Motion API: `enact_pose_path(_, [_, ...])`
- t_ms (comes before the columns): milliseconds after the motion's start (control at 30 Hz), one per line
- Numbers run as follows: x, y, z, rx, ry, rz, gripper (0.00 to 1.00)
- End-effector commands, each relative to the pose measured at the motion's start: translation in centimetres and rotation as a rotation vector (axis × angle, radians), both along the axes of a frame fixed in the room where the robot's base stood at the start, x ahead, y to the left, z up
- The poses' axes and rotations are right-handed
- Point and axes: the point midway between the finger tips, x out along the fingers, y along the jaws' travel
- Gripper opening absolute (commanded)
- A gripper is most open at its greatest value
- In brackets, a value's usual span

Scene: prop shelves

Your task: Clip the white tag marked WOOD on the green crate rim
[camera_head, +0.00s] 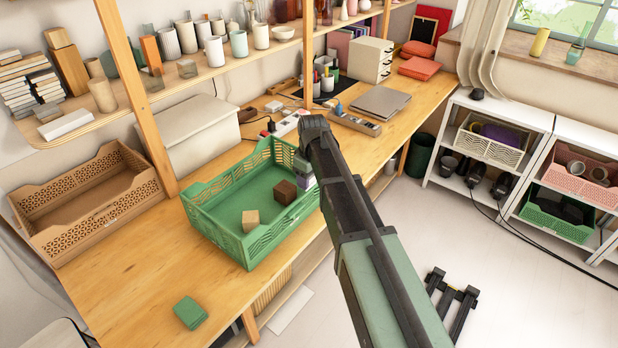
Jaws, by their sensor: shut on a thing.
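The green crate (222,238) stands on the wooden bench, left of my arm. A tan block (250,220) and a dark brown block (285,192) lie inside it. My gripper (304,171) is at the crate's right end, close to the rim, pointing down. It is shut on a small pale piece (308,183), which looks like the white tag. Its lettering cannot be read. I cannot tell whether the piece touches the rim. My arm hides part of the crate's right end and the jaws are small in this view.
A brown crate (100,228) stands left of the green one. Wooden shelf posts (135,90) rise behind. Power strips (355,122) and a grey laptop (381,103) lie toward the back right.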

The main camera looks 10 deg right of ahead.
Motion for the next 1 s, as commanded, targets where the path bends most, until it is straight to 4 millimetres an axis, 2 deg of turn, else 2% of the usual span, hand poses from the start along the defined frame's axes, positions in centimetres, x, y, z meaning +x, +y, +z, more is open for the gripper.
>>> enact_pose_path(233, [0.0, 0.0, 0.3, -0.001, 0.000, 0.000, 0.30])
enact_pose_path(1000, [0.2, 0.6, 5.0, -0.041, 0.034, 0.000, 0.30])
